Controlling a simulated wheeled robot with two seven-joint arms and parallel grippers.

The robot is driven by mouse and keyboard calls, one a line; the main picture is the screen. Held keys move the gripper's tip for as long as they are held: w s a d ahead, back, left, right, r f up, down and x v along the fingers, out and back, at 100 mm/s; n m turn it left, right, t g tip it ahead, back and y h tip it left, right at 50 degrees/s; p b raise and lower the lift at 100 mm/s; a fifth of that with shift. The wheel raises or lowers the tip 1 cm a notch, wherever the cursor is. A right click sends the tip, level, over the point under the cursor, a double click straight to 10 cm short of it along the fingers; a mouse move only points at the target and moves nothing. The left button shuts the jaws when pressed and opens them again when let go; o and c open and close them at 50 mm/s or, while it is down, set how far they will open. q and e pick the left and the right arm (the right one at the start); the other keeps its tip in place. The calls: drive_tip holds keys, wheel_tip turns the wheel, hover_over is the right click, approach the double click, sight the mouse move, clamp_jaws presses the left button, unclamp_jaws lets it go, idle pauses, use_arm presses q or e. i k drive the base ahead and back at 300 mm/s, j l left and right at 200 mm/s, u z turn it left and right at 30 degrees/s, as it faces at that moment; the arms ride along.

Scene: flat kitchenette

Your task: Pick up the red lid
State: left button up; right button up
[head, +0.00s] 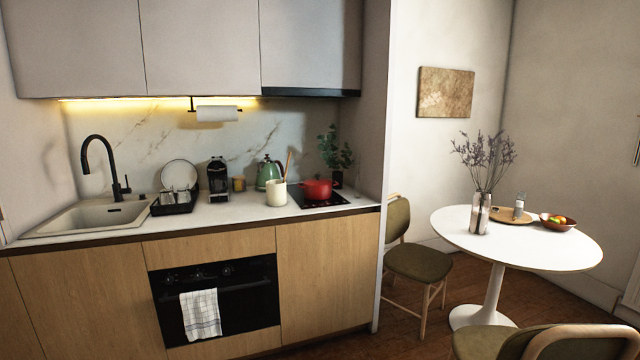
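A small red pot (317,190) stands on the black cooktop (338,199) at the right end of the kitchen counter. Its top also looks red, but at this size I cannot tell whether a separate red lid sits on it. No loose red lid shows elsewhere in the head view. Neither of my grippers is in view.
A cream utensil holder (276,194) and a green kettle (269,172) stand left of the pot, a plant (335,152) behind it. A wall (385,150) borders the counter's right end. Chairs and a round white table (450,225) stand at right.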

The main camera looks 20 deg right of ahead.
sight(317, 182)
drive_tip(key=z, duration=0.15)
drive_tip(key=i+l+z, duration=0.25)
drive_tip(key=i+z, duration=0.25)
drive_tip(key=i, duration=0.15)
drive_tip(key=i+z, duration=0.5)
drive_tip(key=i, duration=0.15)
